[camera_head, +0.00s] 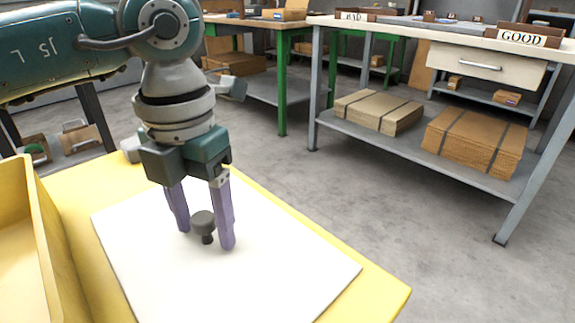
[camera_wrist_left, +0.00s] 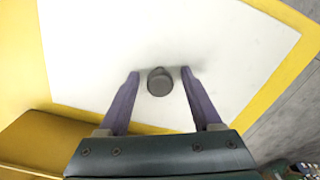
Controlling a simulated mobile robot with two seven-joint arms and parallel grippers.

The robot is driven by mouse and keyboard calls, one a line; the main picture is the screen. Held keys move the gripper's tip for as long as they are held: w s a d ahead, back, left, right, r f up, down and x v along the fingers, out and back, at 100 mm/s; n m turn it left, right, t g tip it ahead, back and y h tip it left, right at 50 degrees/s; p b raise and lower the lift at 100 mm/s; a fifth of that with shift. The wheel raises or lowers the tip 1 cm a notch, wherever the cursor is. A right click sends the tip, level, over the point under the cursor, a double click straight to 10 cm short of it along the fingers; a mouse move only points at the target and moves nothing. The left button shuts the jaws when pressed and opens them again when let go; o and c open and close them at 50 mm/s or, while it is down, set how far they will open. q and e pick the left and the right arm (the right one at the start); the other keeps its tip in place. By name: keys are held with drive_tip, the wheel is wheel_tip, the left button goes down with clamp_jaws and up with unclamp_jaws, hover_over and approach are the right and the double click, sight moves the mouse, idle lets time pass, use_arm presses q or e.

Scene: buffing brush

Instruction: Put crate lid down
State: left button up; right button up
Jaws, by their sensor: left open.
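The crate lid looks to be the flat white panel (camera_head: 290,270) with a dark grey round knob (camera_head: 203,222) standing on it. It lies flat on a yellow surface (camera_head: 375,297). My left gripper (camera_head: 205,240) points down over the panel, its two purple fingers open on either side of the knob. In the left wrist view the knob (camera_wrist_left: 159,82) sits between the fingertips, with a gap on both sides. The near edge of the panel is partly out of view. My right gripper is in neither view.
A yellow crate wall (camera_head: 52,235) rises close at the left. A grey-legged workbench (camera_head: 440,40) with a GOOD sign (camera_head: 522,38) and cardboard stacks (camera_head: 475,140) stands beyond. A green-legged bench (camera_head: 282,90) is farther back. The floor between is clear.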

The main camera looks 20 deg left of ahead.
sight(203, 218)
use_arm(q)
drive_tip(key=shift+r, duration=0.25)
wheel_tip(203, 218, up, 12)
drive_tip(key=p, duration=0.3)
drive_tip(key=shift+d, duration=0.1)
